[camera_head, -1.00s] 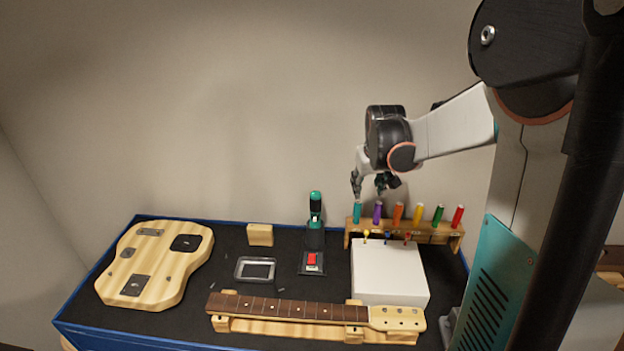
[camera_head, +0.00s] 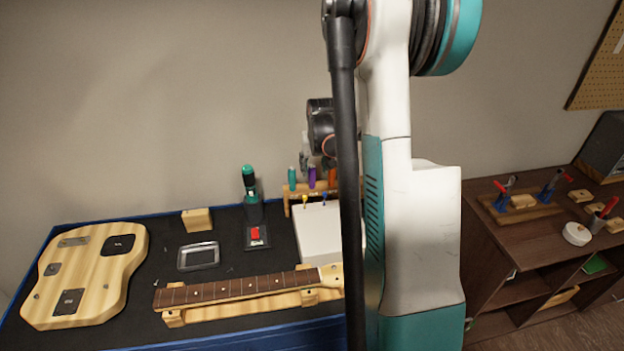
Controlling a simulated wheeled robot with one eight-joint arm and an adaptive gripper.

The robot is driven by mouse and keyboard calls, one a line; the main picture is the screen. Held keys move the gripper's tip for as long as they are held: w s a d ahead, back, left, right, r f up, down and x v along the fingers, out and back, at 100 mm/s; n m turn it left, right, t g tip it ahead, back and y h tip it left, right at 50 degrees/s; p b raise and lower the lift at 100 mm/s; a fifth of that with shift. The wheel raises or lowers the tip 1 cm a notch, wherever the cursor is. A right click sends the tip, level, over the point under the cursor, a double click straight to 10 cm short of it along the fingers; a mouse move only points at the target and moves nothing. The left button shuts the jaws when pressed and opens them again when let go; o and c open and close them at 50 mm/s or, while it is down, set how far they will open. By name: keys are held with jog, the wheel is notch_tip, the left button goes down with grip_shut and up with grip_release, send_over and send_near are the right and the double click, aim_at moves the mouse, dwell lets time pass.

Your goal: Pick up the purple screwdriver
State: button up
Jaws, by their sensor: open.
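The purple screwdriver (camera_head: 312,177) stands upright in the wooden rack (camera_head: 288,203) at the back of the workbench. A teal screwdriver (camera_head: 292,179) stands to its left and an orange one (camera_head: 332,177) to its right. My gripper (camera_head: 316,163) is just above the purple screwdriver, pointing down, partly hidden behind my arm. It is open and holds nothing that I can see. I cannot tell whether its fingers touch the handle. The rest of the rack is hidden by my arm.
A white box (camera_head: 315,236) stands in front of the rack. A guitar neck (camera_head: 235,289) lies along the front edge, and a guitar body (camera_head: 85,270) at left. A green-topped tool (camera_head: 251,195) stands left of the rack. A brown shelf (camera_head: 540,240) is at right.

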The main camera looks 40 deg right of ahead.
aim_at(312, 187)
jog(key=x, duration=0.5)
jog(key=shift+a+f+b, duration=0.1)
jog(key=shift+a+b, duration=0.15)
jog(key=shift+b, duration=0.15)
grip_shut()
